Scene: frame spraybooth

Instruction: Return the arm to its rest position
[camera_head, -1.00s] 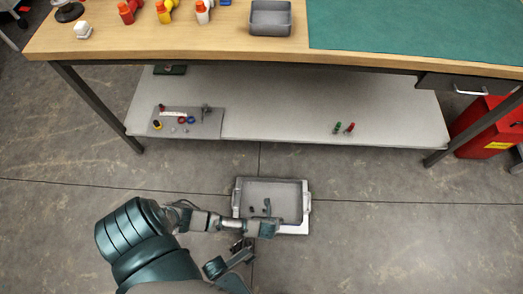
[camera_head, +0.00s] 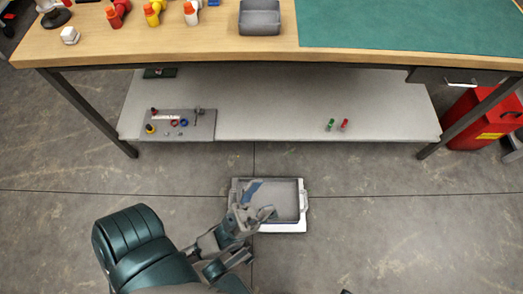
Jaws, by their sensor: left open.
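My left arm (camera_head: 135,245) comes in from the lower left. My left gripper (camera_head: 262,200) is open, with its fingers spread over the left part of a grey tray (camera_head: 288,186) low in front of the bench. I see nothing held between the fingers. The gripper hides the tray's left part, and I cannot tell whether it touches the tray. My right gripper does not show.
A wooden bench (camera_head: 150,45) with a green mat (camera_head: 410,25) spans the top. Its lower shelf (camera_head: 270,105) holds a small board with parts (camera_head: 180,124). A red bin (camera_head: 480,120) stands at the right. The floor right of the tray is clear.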

